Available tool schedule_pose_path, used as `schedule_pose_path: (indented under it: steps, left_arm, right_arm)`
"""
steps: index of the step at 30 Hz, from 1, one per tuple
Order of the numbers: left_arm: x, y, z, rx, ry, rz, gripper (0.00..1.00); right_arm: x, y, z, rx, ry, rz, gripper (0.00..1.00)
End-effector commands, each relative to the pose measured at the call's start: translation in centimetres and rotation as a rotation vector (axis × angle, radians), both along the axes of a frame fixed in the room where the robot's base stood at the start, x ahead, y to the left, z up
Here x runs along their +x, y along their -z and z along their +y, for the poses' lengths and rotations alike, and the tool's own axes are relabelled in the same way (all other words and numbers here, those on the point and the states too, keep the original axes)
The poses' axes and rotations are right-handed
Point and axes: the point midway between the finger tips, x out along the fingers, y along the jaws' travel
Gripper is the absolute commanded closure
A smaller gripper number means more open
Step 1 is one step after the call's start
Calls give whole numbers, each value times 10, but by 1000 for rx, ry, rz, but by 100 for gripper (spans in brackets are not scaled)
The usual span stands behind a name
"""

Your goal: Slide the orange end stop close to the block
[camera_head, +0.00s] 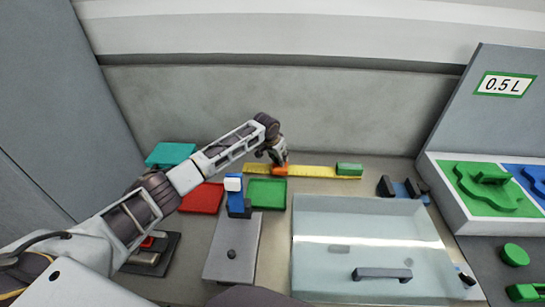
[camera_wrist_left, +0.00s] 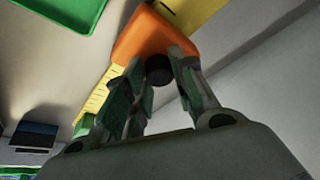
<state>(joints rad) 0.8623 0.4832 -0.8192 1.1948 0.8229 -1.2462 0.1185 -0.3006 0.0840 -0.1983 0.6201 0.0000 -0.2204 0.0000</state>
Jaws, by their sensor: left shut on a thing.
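The orange end stop (camera_head: 280,170) sits on the yellow ruled rail (camera_head: 318,172) at the back of the table, left of the rail's middle. The green block (camera_head: 349,169) sits at the rail's right end, with a clear stretch of rail between them. My left gripper (camera_head: 279,160) reaches down onto the end stop from above. In the left wrist view the fingers (camera_wrist_left: 158,75) are shut on a dark round knob (camera_wrist_left: 159,69) at the orange end stop (camera_wrist_left: 148,35). The fingers partly hide the knob. My right gripper is not in view.
Red (camera_head: 202,198), green (camera_head: 266,193) and teal (camera_head: 171,154) trays lie left of and in front of the rail. A clear lidded box (camera_head: 368,245) fills the front right. A grey plate with a blue-and-white upright piece (camera_head: 234,190) stands in front.

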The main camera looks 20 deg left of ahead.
Motion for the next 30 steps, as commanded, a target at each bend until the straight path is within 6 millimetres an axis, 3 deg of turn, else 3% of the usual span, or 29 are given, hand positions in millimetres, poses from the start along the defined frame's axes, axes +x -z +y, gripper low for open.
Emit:
schedule_pose_path:
  steps: [5,14,15,19,30]
  left_arm:
    - [2,-1,-10,0,1,-1,100]
    - [2,0,-10,0,1,0,100]
    - [2,0,-10,0,1,0,70]
    - [2,0,-10,0,1,0,54]
    - [2,-1,-10,0,1,0,52]
  right_arm:
    - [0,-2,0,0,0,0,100]
    - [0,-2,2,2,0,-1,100]
    - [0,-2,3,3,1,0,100]
    - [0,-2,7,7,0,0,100]
    - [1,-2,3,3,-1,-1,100]
